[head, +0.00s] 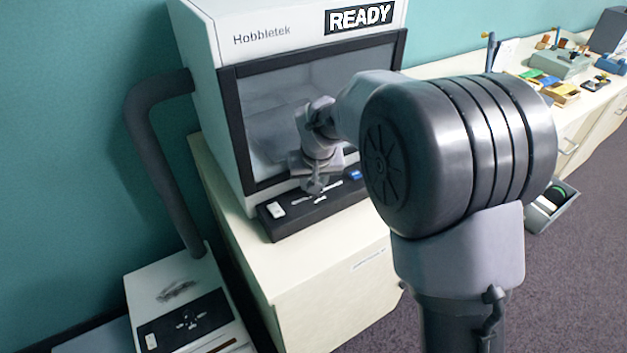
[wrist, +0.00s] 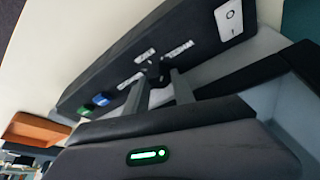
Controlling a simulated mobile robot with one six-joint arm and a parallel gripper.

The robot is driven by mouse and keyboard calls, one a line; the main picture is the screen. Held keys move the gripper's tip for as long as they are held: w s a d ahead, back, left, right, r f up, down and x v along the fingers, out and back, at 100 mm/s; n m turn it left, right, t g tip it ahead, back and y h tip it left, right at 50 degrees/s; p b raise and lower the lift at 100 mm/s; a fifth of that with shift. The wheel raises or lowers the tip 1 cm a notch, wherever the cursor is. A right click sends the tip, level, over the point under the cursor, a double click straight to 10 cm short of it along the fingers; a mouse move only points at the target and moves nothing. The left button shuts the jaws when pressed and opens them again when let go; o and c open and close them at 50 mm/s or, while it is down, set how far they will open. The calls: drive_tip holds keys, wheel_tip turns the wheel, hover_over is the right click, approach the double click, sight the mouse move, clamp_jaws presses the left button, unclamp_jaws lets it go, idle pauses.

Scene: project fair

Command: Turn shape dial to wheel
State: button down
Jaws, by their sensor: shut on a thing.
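The white machine (head: 262,38) has a black control panel (head: 275,228) along its front bottom edge. The shape dial (wrist: 153,69) is a small dark knob on this panel, seen in the wrist view among several white labels (wrist: 180,48) that are too small and tilted to read surely. My gripper (head: 315,187) reaches down to the panel; in the wrist view its two fingers (wrist: 157,76) are closed around the dial. In the head view the dial is mostly hidden by the gripper. Which label the dial points to cannot be told.
A white rocker switch (wrist: 230,19) sits at one panel end; blue (wrist: 104,99) and green (wrist: 87,109) buttons sit at the other. The display (head: 360,17) reads READY. A grey hose (head: 150,150) runs to a low white unit (head: 185,285) at left.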

idle(0.4)
drive_tip(key=c, duration=1.3)
unclamp_jaws()
drive_tip(key=shift+c, duration=0.2)
drive_tip(key=p+v, duration=0.6)
drive_tip(key=v, duration=1.1)
drive_tip(key=shift+r, duration=0.25)
